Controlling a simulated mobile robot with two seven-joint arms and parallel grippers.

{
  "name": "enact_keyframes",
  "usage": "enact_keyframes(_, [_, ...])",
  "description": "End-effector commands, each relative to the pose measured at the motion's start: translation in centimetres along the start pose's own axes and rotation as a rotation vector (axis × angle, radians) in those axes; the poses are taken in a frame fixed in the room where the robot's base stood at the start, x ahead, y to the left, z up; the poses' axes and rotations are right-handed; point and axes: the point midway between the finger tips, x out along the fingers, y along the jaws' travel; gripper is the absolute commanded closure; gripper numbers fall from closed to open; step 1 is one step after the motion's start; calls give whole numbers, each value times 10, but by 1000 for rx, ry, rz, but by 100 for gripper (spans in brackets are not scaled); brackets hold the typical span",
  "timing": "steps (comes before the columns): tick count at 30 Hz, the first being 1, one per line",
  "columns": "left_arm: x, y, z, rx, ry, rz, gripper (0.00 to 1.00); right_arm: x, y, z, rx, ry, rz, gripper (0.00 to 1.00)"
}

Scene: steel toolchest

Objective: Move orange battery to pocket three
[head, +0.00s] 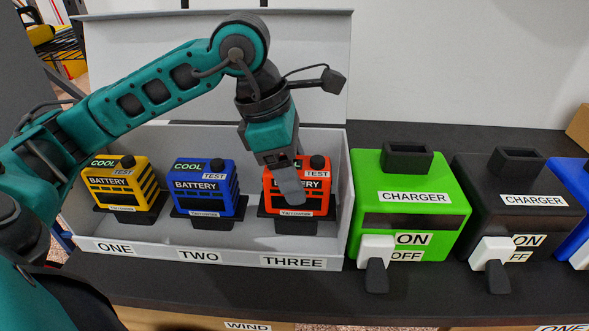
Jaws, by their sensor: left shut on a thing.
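The orange battery (318,197) stands upright in the grey box (210,258), in the compartment above the label THREE (292,262). My left gripper (287,185) reaches down from above and is shut on the orange battery, covering part of its front and top. The battery's base looks to be at the dark pocket seat, but the gripper partly hides whether it is fully seated. My right gripper is not in view.
A yellow battery (123,184) stands at ONE and a blue battery (203,188) at TWO, close beside. The raised lid (180,40) stands behind. Green (440,180) and black (535,185) chargers stand on the right, with a blue one at the edge.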

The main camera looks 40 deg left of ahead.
Motion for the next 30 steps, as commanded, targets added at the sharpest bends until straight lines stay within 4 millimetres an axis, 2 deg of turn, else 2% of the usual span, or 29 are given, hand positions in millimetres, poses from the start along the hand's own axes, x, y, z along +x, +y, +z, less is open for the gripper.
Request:
enact_keyframes(4, [6, 0, -1, 1, -5, -2, 93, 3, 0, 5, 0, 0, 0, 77])
enact_keyframes(5, [6, 0, -1, 1, -5, -2, 37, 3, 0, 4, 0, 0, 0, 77])
enact_keyframes(14, [6, -1, -1, 0, -2, -4, 8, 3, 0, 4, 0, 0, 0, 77])
enact_keyframes(23, [6, -1, -2, -1, 2, -6, 8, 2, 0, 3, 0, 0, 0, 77])
enact_keyframes(30, [-16, 3, 1, -2, 2, -1, 8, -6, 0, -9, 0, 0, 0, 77])
